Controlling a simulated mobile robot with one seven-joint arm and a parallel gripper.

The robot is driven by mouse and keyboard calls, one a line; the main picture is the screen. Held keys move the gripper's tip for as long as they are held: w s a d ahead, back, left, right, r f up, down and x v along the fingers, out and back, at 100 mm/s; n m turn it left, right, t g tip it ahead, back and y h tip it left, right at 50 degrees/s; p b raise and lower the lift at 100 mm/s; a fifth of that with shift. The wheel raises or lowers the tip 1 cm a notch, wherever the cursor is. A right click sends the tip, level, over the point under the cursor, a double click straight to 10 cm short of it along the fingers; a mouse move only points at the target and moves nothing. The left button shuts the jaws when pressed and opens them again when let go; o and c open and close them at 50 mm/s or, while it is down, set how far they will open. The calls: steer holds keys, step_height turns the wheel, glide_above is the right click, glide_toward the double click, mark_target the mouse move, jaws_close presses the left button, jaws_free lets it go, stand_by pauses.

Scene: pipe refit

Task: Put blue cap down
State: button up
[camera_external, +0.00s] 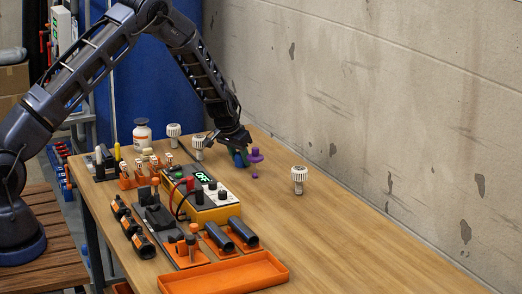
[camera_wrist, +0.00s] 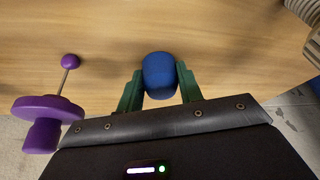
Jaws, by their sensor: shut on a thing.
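The blue cap (camera_wrist: 160,76) is a rounded blue piece between the two green fingers of my gripper (camera_wrist: 158,88) in the wrist view. The gripper is shut on it. In the external view my gripper (camera_external: 240,158) is low over the far part of the wooden table, and the cap is mostly hidden there by the fingers. I cannot tell whether the cap touches the table top.
A purple knobbed piece (camera_external: 255,162) stands right beside my gripper; it also shows in the wrist view (camera_wrist: 47,110). White ribbed fittings (camera_external: 299,178) stand nearby. A yellow meter (camera_external: 206,197) and an orange tray (camera_external: 222,276) are nearer. The table's right side is clear.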

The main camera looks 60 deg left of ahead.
steer(key=o, duration=1)
steer(key=shift+c, duration=0.2)
steer(key=v, duration=1.2)
steer(key=s+d+r+m+h, duration=0.1)
steer(key=s+d+r, duration=0.9)
steer(key=r, duration=0.3)
steer(key=s+d+r+m+h, duration=0.1)
steer(key=s+d+r+h, duration=0.1)
steer(key=s+d+r, duration=1)
steer(key=s+d+r+m, duration=0.1)
steer(key=s+d, duration=0.2)
steer(key=s, duration=0.6)
steer(key=s+d+r, duration=0.2)
steer(key=s+d, duration=0.1)
steer(key=s, duration=0.7)
steer(key=s+d+r+m+y, duration=0.1)
steer(key=s+d, duration=0.3)
steer(key=s, duration=0.6)
steer(key=shift+s+r+m+t, duration=0.2)
steer(key=shift+r+m+t, duration=0.1)
steer(key=shift+r, duration=0.05)
